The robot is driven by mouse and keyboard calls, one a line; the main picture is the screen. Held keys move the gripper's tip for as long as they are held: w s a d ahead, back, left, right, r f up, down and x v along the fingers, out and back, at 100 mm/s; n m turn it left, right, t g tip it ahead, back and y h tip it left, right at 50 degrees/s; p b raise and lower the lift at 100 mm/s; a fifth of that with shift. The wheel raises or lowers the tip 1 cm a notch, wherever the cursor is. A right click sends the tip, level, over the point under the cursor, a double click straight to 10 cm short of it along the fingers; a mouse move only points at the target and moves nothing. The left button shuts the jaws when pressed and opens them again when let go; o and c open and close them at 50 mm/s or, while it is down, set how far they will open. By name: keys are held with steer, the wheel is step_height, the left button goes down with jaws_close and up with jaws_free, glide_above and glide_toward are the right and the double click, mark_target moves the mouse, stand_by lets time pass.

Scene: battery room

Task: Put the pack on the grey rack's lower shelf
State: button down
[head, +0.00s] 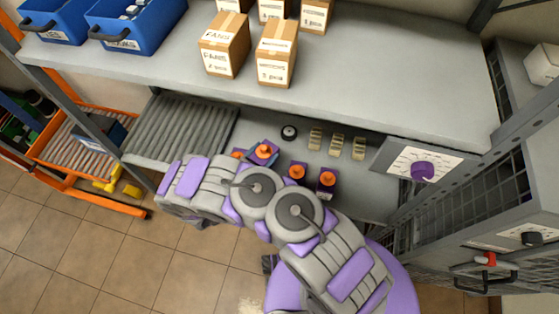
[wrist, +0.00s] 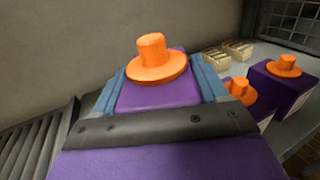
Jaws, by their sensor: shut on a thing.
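The held pack (wrist: 150,92) is a purple block with an orange round knob on top. In the wrist view it sits between my gripper's blue jaws (wrist: 160,95), which are shut on it. In the head view the pack (head: 265,152) is at the grey rack's lower shelf (head: 365,190), below the edge of the upper shelf. My arm hides its lower part, so I cannot tell whether it touches the shelf. Two similar purple packs with orange knobs, one (head: 298,174) and another (head: 327,181), stand on the lower shelf to its right.
The upper shelf (head: 400,80) overhangs, with blue bins (head: 135,30) and cardboard boxes (head: 276,53). Grey rollers (head: 185,130) lie left of the packs. Small tan blocks (head: 337,145) and a black round object (head: 289,132) sit behind.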

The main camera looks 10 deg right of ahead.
steer(key=f, duration=0.2)
steer(key=f+b, duration=0.1)
steer(key=f, duration=0.1)
steer(key=d+f, duration=0.1)
steer(key=f, duration=0.1)
steer(key=shift+f+b, duration=0.15)
steer(key=shift+b, duration=0.25)
steer(key=f, duration=0.1)
steer(key=f+b, duration=0.1)
steer(key=f, duration=0.1)
steer(key=shift+a+f, duration=0.1)
steer(key=shift+a, duration=0.25)
steer(key=shift+d, duration=0.15)
steer(key=shift+c, duration=1.6)
jaws_free()
steer(key=p+v, duration=0.3)
steer(key=v, duration=0.9)
